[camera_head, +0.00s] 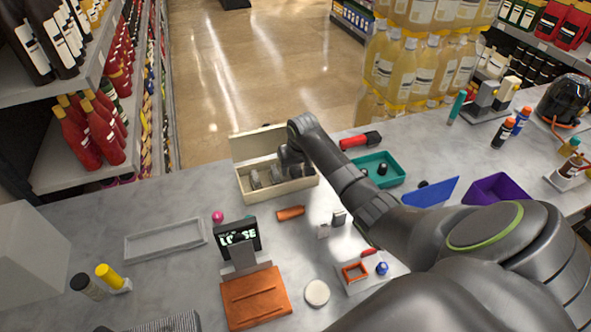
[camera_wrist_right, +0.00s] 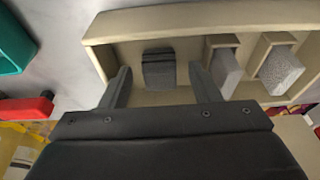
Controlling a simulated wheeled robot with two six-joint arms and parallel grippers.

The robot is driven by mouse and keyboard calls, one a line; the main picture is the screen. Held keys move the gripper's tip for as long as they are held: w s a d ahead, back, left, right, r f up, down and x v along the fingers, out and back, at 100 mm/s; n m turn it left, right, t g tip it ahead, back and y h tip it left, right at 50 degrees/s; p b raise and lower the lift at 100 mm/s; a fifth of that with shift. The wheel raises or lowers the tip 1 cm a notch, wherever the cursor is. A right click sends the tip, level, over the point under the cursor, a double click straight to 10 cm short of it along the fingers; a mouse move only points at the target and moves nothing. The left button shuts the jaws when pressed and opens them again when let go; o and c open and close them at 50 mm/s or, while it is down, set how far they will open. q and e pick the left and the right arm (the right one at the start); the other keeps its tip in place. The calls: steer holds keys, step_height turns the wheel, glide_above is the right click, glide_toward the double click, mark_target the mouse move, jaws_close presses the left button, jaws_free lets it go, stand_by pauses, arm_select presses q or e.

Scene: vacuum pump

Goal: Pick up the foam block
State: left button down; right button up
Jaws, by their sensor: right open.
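An open beige box (camera_head: 285,192) stands on the counter, and its wall also shows in the right wrist view (camera_wrist_right: 190,18). In the wrist view, a dark grey block (camera_wrist_right: 158,74) sits inside the box, between and apart from the two fingertips. Two lighter, speckled grey blocks (camera_wrist_right: 226,74) (camera_wrist_right: 280,72) stand in beige slots to its right. I cannot tell for sure which of these is the foam block. My right gripper (camera_wrist_right: 160,88) is open, its fingers reaching into the box. In the head view, my right gripper (camera_head: 291,165) partly hides the box's inside. My left gripper is not in view.
A red-handled tool (camera_head: 360,140) and a teal tray (camera_head: 378,170) lie right of the box. An orange cylinder (camera_head: 291,213), a small display (camera_head: 238,238) and a grey tray (camera_head: 165,240) are nearer. The counter left of the box is mostly clear.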

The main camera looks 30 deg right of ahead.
steer(key=c, duration=1)
steer(key=shift+c, duration=0.2)
steer(key=shift+r, duration=0.1)
